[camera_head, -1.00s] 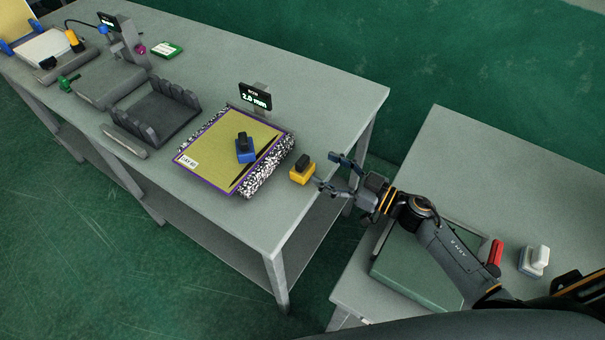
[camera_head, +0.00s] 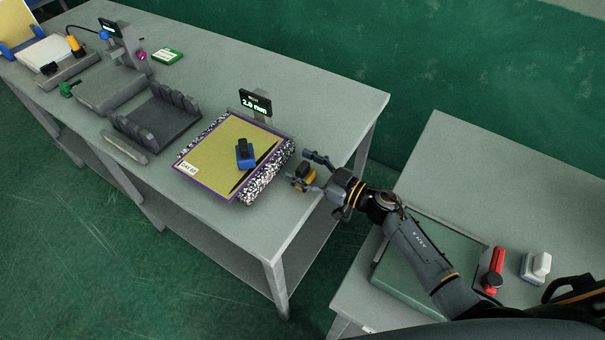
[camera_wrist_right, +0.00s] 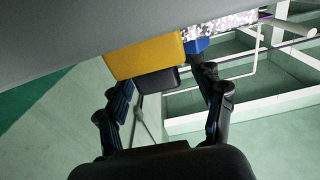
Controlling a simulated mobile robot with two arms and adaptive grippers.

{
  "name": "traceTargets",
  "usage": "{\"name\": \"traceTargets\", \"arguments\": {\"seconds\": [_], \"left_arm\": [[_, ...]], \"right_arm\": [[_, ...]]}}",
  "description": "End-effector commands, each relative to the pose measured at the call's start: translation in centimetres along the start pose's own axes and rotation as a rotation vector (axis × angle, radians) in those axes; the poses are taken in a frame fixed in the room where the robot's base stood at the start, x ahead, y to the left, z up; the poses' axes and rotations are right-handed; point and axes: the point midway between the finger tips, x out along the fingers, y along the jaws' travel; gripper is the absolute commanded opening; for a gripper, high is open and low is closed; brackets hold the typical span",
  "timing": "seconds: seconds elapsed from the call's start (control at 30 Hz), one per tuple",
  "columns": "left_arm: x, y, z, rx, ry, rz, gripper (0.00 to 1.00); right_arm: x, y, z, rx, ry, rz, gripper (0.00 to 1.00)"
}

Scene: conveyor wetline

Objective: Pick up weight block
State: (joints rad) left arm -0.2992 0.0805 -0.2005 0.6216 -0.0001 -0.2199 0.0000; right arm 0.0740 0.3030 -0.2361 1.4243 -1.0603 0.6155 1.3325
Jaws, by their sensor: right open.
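A yellow weight block with a dark top (camera_head: 304,175) stands on the table near its right edge, beside the speckled pad. My right gripper (camera_head: 304,170) is open, with its fingers on either side of this block. In the right wrist view the yellow block (camera_wrist_right: 147,56) and its dark handle lie between my open fingers (camera_wrist_right: 160,85). Whether the fingers touch it cannot be told. A second block, blue with a dark top (camera_head: 246,154), sits on the yellow sheet. My left gripper is not in view.
The yellow sheet (camera_head: 215,150) lies on the speckled pad (camera_head: 262,182), with a dark pen-like stick on it. A small display (camera_head: 256,103) stands behind. A grey slotted rack (camera_head: 155,120) is to the left. A red-handled item (camera_head: 493,268) and a white block (camera_head: 536,266) are on the right table.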

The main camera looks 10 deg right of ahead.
Motion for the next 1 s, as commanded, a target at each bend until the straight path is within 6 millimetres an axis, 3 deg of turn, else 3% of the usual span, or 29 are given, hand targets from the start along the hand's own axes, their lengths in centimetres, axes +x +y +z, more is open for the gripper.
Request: {"name": "traceTargets", "arguments": {"seconds": [0.03,0.07,0.37,0.77,1.0], "left_arm": [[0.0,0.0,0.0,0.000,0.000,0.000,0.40],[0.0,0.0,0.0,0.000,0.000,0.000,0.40],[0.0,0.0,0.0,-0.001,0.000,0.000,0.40],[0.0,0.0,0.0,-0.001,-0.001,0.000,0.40],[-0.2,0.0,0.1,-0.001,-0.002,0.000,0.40]], "right_arm": [[0.0,0.0,0.0,0.000,0.000,0.000,0.68],[0.0,0.0,0.0,0.000,0.000,0.000,0.62],[-0.1,0.0,0.0,0.000,0.000,0.000,0.01],[0.0,0.1,-0.5,-0.003,0.004,-0.001,0.00],[-0.1,0.1,-3.3,-0.010,0.003,-0.003,0.00]]}}
